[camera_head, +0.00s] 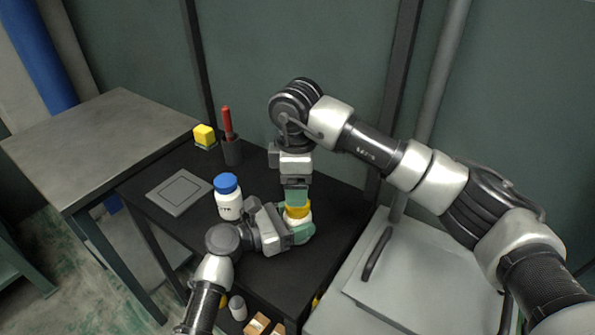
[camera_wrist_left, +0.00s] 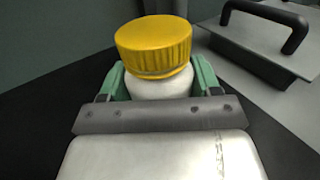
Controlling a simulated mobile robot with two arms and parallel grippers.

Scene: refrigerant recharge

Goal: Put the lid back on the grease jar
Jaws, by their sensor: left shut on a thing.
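The white grease jar (camera_head: 297,219) stands at the right part of the black bench, with the yellow lid (camera_head: 297,209) over its mouth. In the left wrist view the lid (camera_wrist_left: 154,47) sits roughly level on top of the jar (camera_wrist_left: 160,87); whether it is tight cannot be seen. My left gripper (camera_head: 301,232) is shut on the jar's body, its green fingers on both sides. My right gripper (camera_head: 296,197) points down just above the lid. In the left wrist view no right finger touches the lid, and the right finger gap is not clear.
A white bottle with a blue cap (camera_head: 228,198), a grey square plate (camera_head: 180,192), a yellow block (camera_head: 204,135) and a dark cup with a red-handled tool (camera_head: 231,148) share the bench (camera_head: 335,215). A grey handled case (camera_head: 425,270) is at right. Small boxes (camera_head: 257,323) lie below.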

